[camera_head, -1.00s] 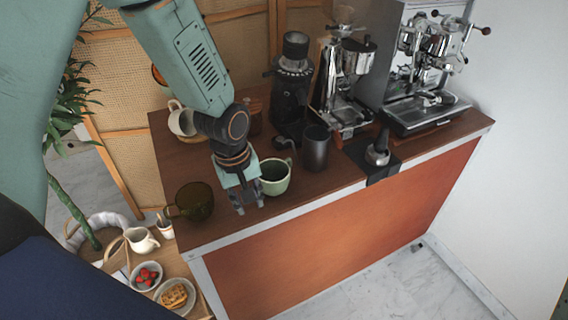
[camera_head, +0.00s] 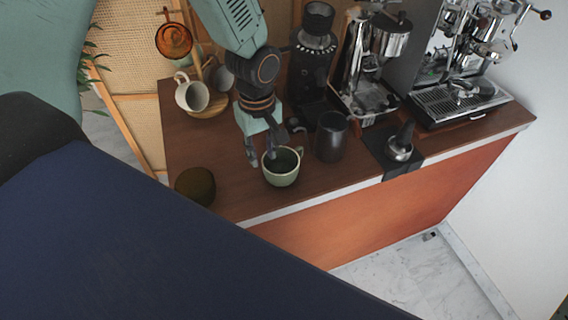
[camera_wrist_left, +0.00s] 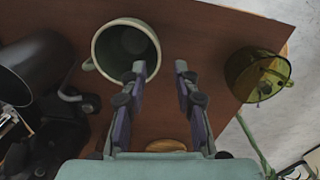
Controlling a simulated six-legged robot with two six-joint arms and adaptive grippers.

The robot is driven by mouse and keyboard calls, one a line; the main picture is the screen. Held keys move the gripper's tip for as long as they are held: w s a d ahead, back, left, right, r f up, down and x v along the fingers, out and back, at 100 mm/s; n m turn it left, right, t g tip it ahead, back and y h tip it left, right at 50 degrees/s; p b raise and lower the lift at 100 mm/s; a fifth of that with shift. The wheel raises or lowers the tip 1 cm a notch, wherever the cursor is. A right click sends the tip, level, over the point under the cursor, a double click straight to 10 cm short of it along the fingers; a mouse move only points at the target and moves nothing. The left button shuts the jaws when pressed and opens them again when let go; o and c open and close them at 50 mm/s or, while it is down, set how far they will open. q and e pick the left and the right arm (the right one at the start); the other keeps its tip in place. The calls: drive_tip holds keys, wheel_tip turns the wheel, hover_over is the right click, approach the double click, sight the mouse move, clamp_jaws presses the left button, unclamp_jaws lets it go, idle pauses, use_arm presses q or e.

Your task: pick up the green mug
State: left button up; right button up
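The green mug (camera_head: 281,174) stands upright on the brown counter near its front edge. Its handle points back right in the head view. In the left wrist view the mug (camera_wrist_left: 103,50) is at top centre, its mouth facing the camera. My left gripper (camera_head: 263,161) is open, pointing down at the mug's left side. One finger overlaps the mug's mouth and near rim, the other is outside on the left. The wrist view shows both fingers (camera_wrist_left: 161,67) apart with bare counter between them. I cannot tell whether a finger touches the rim. My right gripper is not in view.
A dark pitcher (camera_head: 331,140) stands just right of the mug, with a grinder (camera_head: 312,65) behind. An amber glass cup (camera_head: 195,187) is at the left front edge. White mugs on a wooden stand (camera_head: 214,113) are back left. Espresso machines (camera_head: 455,100) stand right.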

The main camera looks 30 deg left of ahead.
sight(265, 168)
use_arm(q)
drive_tip(key=f, duration=0.4)
drive_tip(key=shift+s+d, duration=0.1)
drive_tip(key=shift+d, duration=0.25)
drive_tip(key=shift+f+p, duration=0.3)
drive_tip(key=shift+f, duration=0.35)
drive_tip(key=shift+a, duration=0.2)
drive_tip(key=shift+c, duration=0.3)
drive_tip(key=shift+d+r, duration=0.1)
drive_tip(key=shift+d, duration=0.05)
drive_tip(key=shift+c, duration=1.4)
clamp_jaws()
